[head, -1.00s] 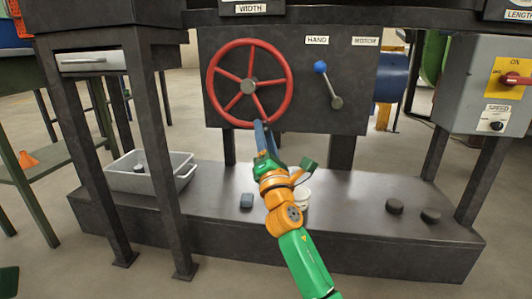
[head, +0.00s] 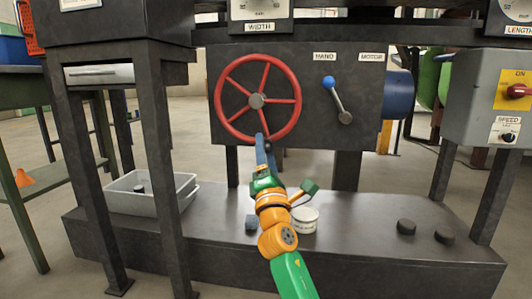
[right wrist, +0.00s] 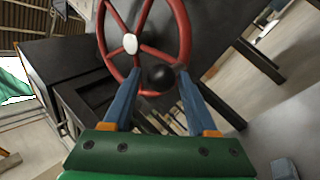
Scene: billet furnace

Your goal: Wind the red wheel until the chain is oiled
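The red wheel (head: 257,101), with several spokes and a pale hub, stands upright on the dark machine panel in the head view. It also fills the upper middle of the right wrist view (right wrist: 187,35). A black knob (right wrist: 160,77) sits at its lower rim. My right gripper (head: 264,143) is at the bottom of the wheel. In the right wrist view its blue fingers (right wrist: 157,85) are spread, with the knob between and beyond their tips; I see no finger closed on it. My left gripper is not in view. I cannot make out the chain.
A blue-knobbed lever (head: 338,100) is right of the wheel, leaning toward the HAND label (head: 325,57). A grey bin (head: 151,203), a white tub (head: 304,220) and black pucks (head: 406,227) stand on the plinth. A grey switch box (head: 484,95) is at right.

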